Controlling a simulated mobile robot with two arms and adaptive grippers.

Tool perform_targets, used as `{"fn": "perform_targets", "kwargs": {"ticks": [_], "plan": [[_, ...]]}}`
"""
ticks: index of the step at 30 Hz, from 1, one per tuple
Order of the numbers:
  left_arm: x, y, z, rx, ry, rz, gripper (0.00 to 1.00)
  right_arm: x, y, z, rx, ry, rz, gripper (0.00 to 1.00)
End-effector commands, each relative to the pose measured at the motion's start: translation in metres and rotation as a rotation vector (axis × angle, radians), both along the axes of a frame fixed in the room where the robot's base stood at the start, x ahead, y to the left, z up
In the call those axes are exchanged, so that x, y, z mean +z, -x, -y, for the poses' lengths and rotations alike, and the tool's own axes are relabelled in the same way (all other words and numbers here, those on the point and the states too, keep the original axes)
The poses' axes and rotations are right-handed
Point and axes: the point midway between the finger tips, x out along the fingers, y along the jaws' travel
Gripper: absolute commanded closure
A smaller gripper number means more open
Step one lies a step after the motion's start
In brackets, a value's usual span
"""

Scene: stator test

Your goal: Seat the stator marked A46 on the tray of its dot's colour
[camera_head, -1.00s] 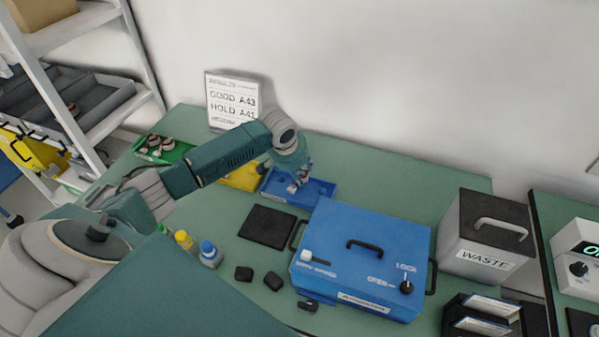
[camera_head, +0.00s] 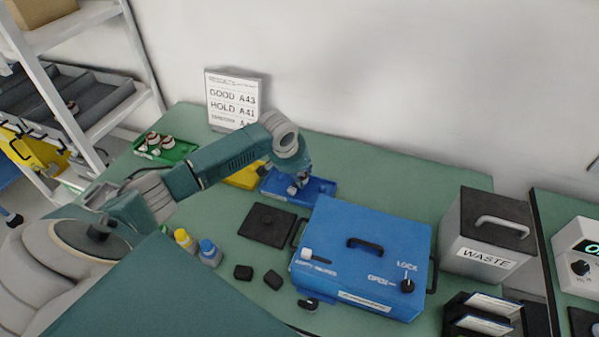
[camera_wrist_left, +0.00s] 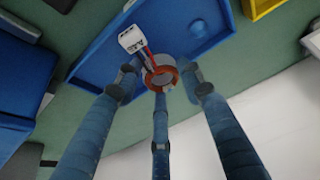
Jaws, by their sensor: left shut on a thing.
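The stator (camera_wrist_left: 161,74), a copper-coloured ring with red wires and a white connector block (camera_wrist_left: 133,40), is between the fingers of my left gripper (camera_wrist_left: 158,88). The connector carries small dark marks that I cannot read surely, and I see no coloured dot. My left gripper (camera_head: 299,187) is shut on the stator at the blue tray (camera_head: 322,191); the tray also fills the middle of the left wrist view (camera_wrist_left: 95,58). I cannot tell whether the stator touches the tray floor. My right gripper is not in view.
The yellow tray (camera_head: 243,179) is partly behind my arm. The green tray (camera_head: 181,153) holds several stators. A sign (camera_head: 233,100) reads GOOD A43, HOLD A41, its lower line hidden. The blue test box (camera_head: 365,250) stands close in front of the blue tray. Open bench lies to the tray's right.

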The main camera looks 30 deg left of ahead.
Motion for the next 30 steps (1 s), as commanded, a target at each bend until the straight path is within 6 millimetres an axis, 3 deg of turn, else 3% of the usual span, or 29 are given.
{"fn": "perform_targets", "kwargs": {"ticks": [30], "plan": [[-0.0097, -0.0003, 0.0009, 0.0, 0.001, 0.001, 0.92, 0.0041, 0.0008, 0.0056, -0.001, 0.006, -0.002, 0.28]]}}
